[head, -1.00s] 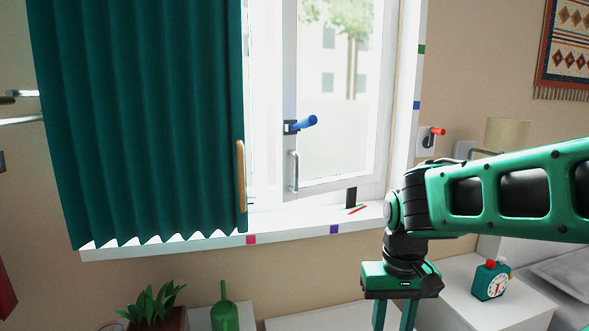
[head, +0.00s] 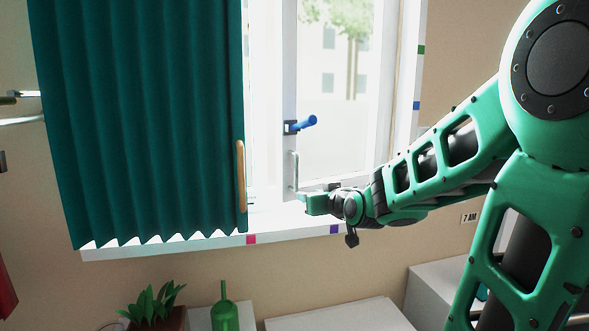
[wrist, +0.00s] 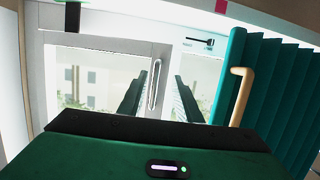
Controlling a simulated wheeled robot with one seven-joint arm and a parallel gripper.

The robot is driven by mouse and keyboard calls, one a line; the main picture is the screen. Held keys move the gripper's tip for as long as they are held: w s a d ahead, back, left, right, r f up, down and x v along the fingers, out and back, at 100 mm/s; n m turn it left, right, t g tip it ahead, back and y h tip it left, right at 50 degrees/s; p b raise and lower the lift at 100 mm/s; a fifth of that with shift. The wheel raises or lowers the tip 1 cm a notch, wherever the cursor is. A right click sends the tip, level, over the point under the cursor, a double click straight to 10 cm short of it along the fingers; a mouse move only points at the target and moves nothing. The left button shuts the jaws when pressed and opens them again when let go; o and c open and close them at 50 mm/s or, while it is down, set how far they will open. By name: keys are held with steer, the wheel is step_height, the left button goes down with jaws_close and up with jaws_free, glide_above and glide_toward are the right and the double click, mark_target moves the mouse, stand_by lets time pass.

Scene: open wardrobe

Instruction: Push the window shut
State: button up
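The window sash (head: 289,70) is white-framed and glazed, and it stands ajar; a bright gap shows between its left edge and the curtain. A blue lever (head: 306,123) and a silver pull handle (head: 294,171) sit on its left stile. In the head view my gripper (head: 312,204) is low in front of the sash, just below the silver handle. In the wrist view its two fingers (wrist: 162,76) are apart with nothing gripped. The silver handle (wrist: 154,85) appears between them there, but contact cannot be told. The fingertips are mostly hidden in the head view.
A teal curtain (head: 145,120) with a wooden pull (head: 240,175) hangs to the left. The white sill (head: 195,248) runs beneath the sash. A potted plant (head: 155,305) and a green bottle (head: 224,315) stand below. My arm covers much of the right side.

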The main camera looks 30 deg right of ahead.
mark_target(297, 166)
steer(key=w+d+r+t, duration=0.1)
steer(key=w, duration=0.3)
steer(key=w+d+r, duration=0.1)
steer(key=w+r, duration=0.1)
steer(key=w, duration=0.2)
steer(key=w+r+t, duration=0.1)
steer(key=w+r, duration=0.1)
steer(key=w, duration=0.3)
steer(key=shift+d+r+t+h, duration=0.1)
steer(key=shift+d+t+h, duration=0.2)
steer(key=shift+d+h, duration=0.1)
steer(key=shift+s, duration=0.1)
jaws_close()
